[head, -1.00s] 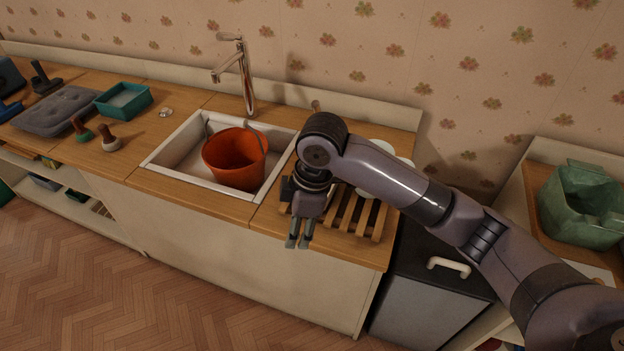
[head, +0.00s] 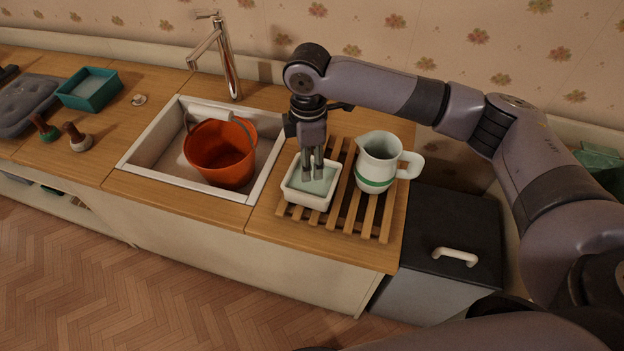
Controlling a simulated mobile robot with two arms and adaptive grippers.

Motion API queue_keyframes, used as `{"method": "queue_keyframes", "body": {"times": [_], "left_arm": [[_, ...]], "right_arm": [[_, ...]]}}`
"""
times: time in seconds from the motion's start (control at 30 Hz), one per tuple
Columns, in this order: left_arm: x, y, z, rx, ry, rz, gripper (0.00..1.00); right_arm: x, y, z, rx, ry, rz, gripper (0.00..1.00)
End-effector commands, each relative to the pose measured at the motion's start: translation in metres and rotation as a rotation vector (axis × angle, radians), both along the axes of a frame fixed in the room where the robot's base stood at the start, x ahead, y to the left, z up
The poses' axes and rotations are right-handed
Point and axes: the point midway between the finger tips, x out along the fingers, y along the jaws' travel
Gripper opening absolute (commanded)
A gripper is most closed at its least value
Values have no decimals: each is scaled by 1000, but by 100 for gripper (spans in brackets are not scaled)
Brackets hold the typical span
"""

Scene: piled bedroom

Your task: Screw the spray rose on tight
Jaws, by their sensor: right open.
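No part is plainly recognisable as the spray rose. A small pale round piece (head: 138,99) lies on the counter left of the sink, too small to identify. The chrome tap (head: 228,62) stands upright behind the sink, its spout angled to the left. My right gripper (head: 312,178) points down over a white dish (head: 305,199) with a pale green inside. Its fingers are open with a narrow gap, and nothing shows between them. Whether the fingertips touch the dish's inside is unclear. My left gripper is not in view.
An orange bucket (head: 221,153) sits in the white sink (head: 153,150). A white jug with a green band (head: 378,160) stands on the slatted wooden rack (head: 348,212), right of the dish. A teal tray (head: 90,89) and two knobbed tools are at left. Counter front is clear.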

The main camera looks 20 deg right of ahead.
Motion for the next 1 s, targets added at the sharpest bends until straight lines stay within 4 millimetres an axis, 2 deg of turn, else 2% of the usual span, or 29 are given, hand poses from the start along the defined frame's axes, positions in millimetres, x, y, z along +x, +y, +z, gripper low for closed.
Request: {"method": "queue_keyframes", "body": {"times": [0.1, 0.2, 0.3, 0.63, 0.9, 1.0], "left_arm": [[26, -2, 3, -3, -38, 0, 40], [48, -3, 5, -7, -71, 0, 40], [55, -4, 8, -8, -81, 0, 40], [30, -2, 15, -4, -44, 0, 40], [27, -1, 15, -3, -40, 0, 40], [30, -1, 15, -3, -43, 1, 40]], "right_arm": [[0, 0, -16, -1, 1, 0, 44], [0, 0, -22, 1, -1, 0, 44], [-1, -1, -28, -1, 1, 0, 44], [-3, -6, -71, 0, 1, 0, 44], [-3, -6, -75, 1, -1, 1, 44], [-3, -6, -75, 1, -1, 1, 38]]}}
